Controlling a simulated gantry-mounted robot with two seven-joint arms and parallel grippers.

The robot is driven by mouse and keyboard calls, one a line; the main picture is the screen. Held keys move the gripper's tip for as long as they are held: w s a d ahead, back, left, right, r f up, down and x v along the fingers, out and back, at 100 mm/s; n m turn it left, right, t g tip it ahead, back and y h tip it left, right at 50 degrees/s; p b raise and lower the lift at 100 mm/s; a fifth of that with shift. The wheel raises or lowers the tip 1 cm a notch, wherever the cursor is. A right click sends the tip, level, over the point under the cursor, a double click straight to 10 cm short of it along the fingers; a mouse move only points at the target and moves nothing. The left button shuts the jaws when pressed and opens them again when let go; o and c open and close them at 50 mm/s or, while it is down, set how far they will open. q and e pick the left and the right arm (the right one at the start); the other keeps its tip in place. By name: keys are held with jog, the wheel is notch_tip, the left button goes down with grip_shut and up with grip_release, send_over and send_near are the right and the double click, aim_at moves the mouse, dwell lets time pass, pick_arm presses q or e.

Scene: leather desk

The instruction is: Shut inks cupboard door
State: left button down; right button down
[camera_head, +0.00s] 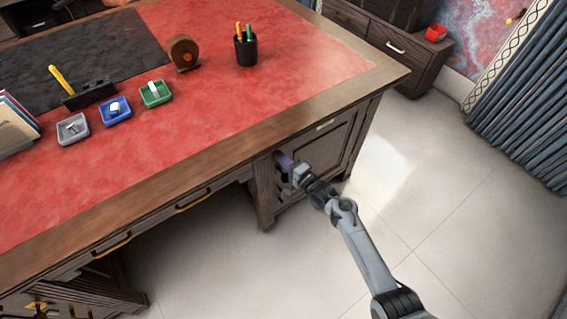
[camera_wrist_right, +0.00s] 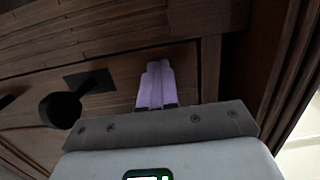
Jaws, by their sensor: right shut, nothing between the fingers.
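The cupboard door (camera_head: 329,148) is a dark wooden panel on the desk's right pedestal, with a pale label above it. It looks about flush with the pedestal, but I cannot tell whether it is fully shut. My right gripper (camera_head: 284,160) is at the door's left side, with its purple fingers together and empty. In the right wrist view the fingers (camera_wrist_right: 156,85) point at the dark wood, left of a vertical wooden edge. Whether the tips touch is unclear. A black round knob (camera_wrist_right: 61,109) on a square plate shows to their left. My left gripper is not in view.
The desk (camera_head: 225,105) has a red leather top holding a pen cup (camera_head: 246,50), a round wooden item (camera_head: 183,53) and small trays (camera_head: 155,93). Gold-handled drawers (camera_head: 193,200) run along its front. The pale tiled floor (camera_head: 420,190) right of the pedestal is clear.

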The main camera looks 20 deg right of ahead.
jog(key=shift+f, duration=0.3)
